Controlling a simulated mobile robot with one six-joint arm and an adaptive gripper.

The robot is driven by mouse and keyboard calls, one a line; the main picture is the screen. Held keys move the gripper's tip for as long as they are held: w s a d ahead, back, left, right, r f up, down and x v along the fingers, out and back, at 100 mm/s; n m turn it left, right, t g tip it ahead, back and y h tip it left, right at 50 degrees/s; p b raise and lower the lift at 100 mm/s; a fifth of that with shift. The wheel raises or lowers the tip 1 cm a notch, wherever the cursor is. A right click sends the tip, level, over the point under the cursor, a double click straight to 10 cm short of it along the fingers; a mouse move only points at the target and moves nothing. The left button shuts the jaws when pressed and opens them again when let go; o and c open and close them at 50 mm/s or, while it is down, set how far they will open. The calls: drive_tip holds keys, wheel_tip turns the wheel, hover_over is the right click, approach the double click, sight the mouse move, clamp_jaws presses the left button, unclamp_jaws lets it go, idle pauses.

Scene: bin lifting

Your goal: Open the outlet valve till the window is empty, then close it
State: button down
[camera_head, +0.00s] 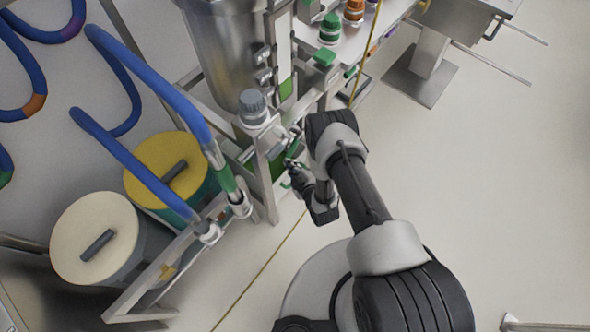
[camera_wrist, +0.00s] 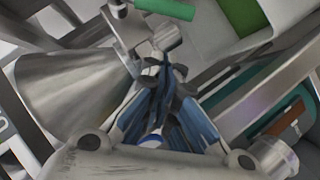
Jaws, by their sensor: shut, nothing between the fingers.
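A steel vessel (camera_head: 222,50) stands at top centre in the head view. Beside it is a tall narrow window (camera_head: 286,88), pale above and green at its lower end. In the wrist view a green lever handle (camera_wrist: 165,8), likely of the outlet valve, lies at the top edge beyond the fingertips. A steel cone (camera_wrist: 75,92) fills the left there. My gripper (camera_wrist: 165,70) is shut and empty, its fingertips close to a small metal fitting below the handle. In the head view my gripper (camera_head: 294,172) is beside the frame under the vessel, partly hidden by my arm.
Two drums with a yellow lid (camera_head: 165,160) and a cream lid (camera_head: 93,232) stand at left. Blue hoses (camera_head: 150,75) run above them. A steel frame is close to my gripper. A bench with coloured-cap bottles (camera_head: 330,27) is behind.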

sight(289, 155)
drive_tip(key=shift+w+a+f+b, duration=0.2)
drive_tip(key=shift+w+f+b, duration=0.55)
drive_tip(key=shift+w, duration=0.5)
drive_tip(key=shift+w+a+f+b, duration=0.25)
drive_tip(key=shift+w+f+b, duration=0.35)
drive_tip(key=shift+w+f, duration=0.5)
drive_tip(key=shift+w+a+f+b, duration=0.2)
drive_tip(key=shift+w+f+b, duration=0.5)
drive_tip(key=shift+w, duration=0.65)
drive_tip(key=shift+s, duration=0.15)
